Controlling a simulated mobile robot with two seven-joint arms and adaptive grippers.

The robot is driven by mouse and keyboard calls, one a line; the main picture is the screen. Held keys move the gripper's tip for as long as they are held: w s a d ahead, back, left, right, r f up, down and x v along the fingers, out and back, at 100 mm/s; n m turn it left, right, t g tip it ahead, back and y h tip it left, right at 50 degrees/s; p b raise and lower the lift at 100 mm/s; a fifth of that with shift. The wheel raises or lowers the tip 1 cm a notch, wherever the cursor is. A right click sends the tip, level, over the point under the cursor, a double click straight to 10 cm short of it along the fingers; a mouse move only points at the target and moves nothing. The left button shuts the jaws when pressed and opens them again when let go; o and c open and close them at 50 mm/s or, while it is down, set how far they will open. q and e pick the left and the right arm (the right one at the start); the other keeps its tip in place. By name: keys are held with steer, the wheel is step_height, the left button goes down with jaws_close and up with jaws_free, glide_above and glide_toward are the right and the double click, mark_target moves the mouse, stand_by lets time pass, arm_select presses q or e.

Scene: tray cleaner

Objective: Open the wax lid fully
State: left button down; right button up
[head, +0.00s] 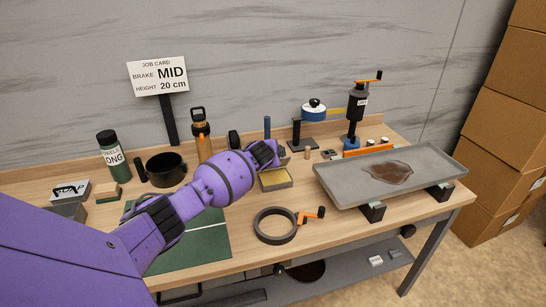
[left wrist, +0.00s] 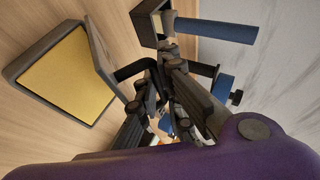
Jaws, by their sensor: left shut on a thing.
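The wax tin (head: 276,186) sits on the bench in the head view, a shallow grey box with yellow wax showing. In the left wrist view, the yellow wax (left wrist: 58,76) lies open to sight in the tin. The grey wax lid (left wrist: 104,56) stands raised along one edge of the tin, with a dark bent handle (left wrist: 130,70) on it. My left gripper (head: 272,153) is just behind the tin, shut on the lid handle; its fingers also show in the left wrist view (left wrist: 160,82). The gripper hides most of the lid in the head view. My right gripper is out of view.
A grey tray (head: 440,166) with a brown stain stands at right. A dark ring (head: 260,233) with an orange lever lies in front. A black pot (head: 162,169), orange bottle (head: 204,145) and green canister (head: 113,155) stand at left.

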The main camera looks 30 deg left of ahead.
arm_select(q)
steer(key=shift+w+a+r, duration=0.15)
steer(key=shift+a, duration=0.15)
steer(key=shift+a+r, duration=0.15)
steer(key=shift+r, duration=0.05)
steer(key=c, duration=2.2)
jaws_free()
steer(key=shift+s+d+r, duration=0.1)
steer(key=shift+s+d, duration=0.1)
steer(key=shift+s, duration=0.2)
steer(key=v, duration=1.1)
